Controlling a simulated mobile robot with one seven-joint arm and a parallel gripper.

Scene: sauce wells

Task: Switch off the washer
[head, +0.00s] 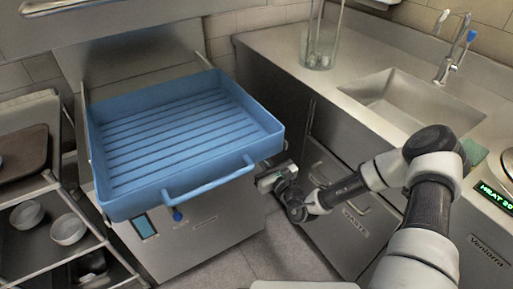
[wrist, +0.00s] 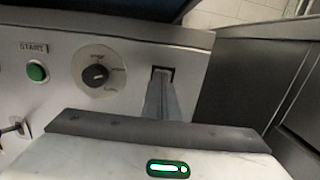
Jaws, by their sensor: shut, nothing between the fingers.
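The washer (head: 205,238) is a steel machine below a blue ribbed tray. The wrist view shows its pale control panel (wrist: 130,60) with a green button (wrist: 37,72) marked START, a round dial with a dark knob (wrist: 96,75), and a small dark square (wrist: 162,71) at the right, perhaps a switch. My gripper (wrist: 162,84) is shut and empty, its fingers pointing at this dark square and partly covering it. I cannot tell whether they touch it. In the head view my gripper (head: 264,181) is at the washer's right front side, by the tray's corner.
The blue tray (head: 273,128) with its front handle (head: 210,181) juts out above the panel. A rack with bowls (head: 68,229) stands at the left. A counter with a sink (head: 400,98) and a drawer marked WASTE (head: 350,222) are at the right. Floor (head: 285,245) shows between.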

